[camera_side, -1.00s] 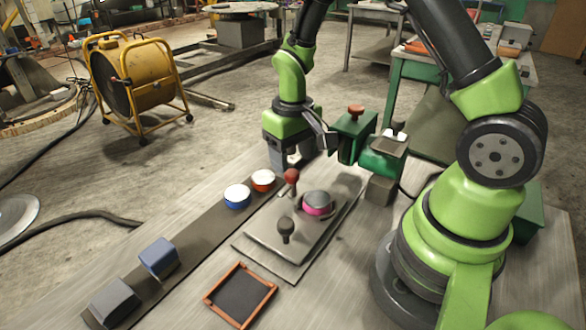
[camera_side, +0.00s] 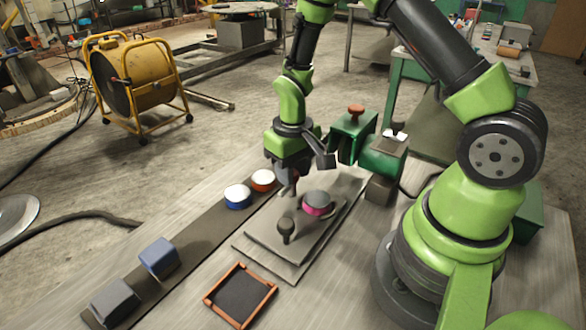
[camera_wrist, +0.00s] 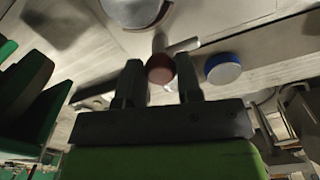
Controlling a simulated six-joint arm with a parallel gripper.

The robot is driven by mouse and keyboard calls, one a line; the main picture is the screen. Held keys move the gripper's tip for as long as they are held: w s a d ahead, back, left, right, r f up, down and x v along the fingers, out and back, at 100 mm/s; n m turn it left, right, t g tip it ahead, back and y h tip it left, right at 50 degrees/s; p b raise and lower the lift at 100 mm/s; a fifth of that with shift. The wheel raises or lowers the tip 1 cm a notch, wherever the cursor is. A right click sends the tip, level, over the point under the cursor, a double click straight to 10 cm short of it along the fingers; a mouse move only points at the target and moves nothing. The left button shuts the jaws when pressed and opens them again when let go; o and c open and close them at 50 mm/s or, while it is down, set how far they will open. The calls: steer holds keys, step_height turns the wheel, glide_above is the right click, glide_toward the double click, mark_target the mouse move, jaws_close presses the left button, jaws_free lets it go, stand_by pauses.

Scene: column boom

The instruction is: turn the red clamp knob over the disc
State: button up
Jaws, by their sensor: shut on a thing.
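The red clamp knob (camera_wrist: 160,69) sits between the two fingers of my gripper (camera_wrist: 160,88) in the wrist view. In the side view my gripper (camera_side: 290,182) is low over the back of the grey plate (camera_side: 262,237), shut on the knob and hiding most of it. The disc (camera_side: 318,202), grey on top with a pink band, sits on the plate just right of the fingers. Its round grey top (camera_wrist: 134,8) shows at the upper edge of the wrist view. A dark knob (camera_side: 286,228) stands in front of the disc.
A blue-rimmed white puck (camera_side: 238,196) and an orange-rimmed puck (camera_side: 263,179) stand on a dark strip to the left, with two blocks (camera_side: 158,258) nearer the front. Green boxes (camera_side: 384,157) stand close on the right. An orange-framed tray (camera_side: 268,296) lies in front.

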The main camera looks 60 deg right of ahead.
steer(key=n, duration=0.6)
steer(key=shift+d+n, duration=0.1)
steer(key=shift+n, duration=0.2)
steer(key=n, duration=0.6)
steer(key=shift+d+n, duration=0.1)
steer(key=shift+n, duration=0.2)
stand_by(0.4)
steer(key=o, duration=0.9)
steer(key=shift+o, duration=0.2)
step_height(320, 180, up, 10)
